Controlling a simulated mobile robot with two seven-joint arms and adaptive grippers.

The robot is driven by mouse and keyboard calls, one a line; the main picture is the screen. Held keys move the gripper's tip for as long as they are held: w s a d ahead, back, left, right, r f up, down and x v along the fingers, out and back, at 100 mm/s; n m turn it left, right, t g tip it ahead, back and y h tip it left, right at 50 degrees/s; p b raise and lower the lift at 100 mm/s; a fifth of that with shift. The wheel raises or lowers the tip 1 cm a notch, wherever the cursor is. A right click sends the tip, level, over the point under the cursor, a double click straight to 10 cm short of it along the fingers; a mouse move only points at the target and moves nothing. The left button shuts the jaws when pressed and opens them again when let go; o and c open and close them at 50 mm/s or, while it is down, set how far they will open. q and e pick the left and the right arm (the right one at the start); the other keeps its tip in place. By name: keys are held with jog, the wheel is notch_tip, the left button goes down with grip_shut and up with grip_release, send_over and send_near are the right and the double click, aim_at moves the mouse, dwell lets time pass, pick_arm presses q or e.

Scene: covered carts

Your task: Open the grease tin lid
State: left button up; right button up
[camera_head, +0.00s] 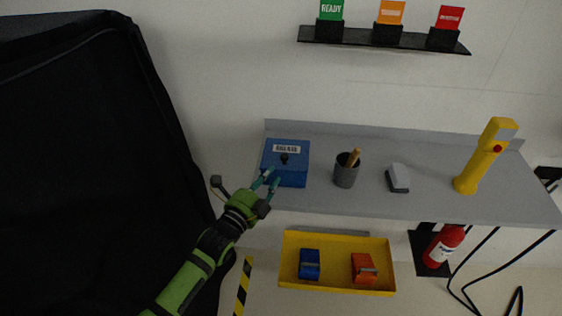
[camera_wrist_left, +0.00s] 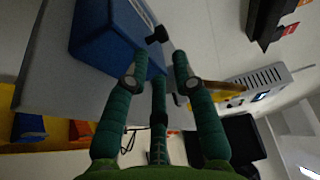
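The grease tin (camera_head: 290,178) is a blue box at the left end of the grey shelf, with a white label on its lid (camera_head: 298,157) and a dark knob (camera_head: 284,158) on top. The lid looks shut. My left gripper (camera_head: 268,179) is open and empty at the tin's front left corner, fingers pointing towards it. In the left wrist view the blue tin (camera_wrist_left: 100,32) is at upper left, and the dark knob (camera_wrist_left: 157,35) shows beyond the gap between the spread fingers (camera_wrist_left: 158,75). I cannot tell whether a finger touches the tin. My right gripper is not in view.
Below hang a yellow tray (camera_head: 335,280) and a red extinguisher (camera_head: 444,246). A black covered cart (camera_head: 85,160) fills the left.

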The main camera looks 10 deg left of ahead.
aim_at(283, 160)
pick_arm(q)
jog(key=shift+p+x, duration=0.5)
jog(key=shift+x, duration=3)
grip_shut()
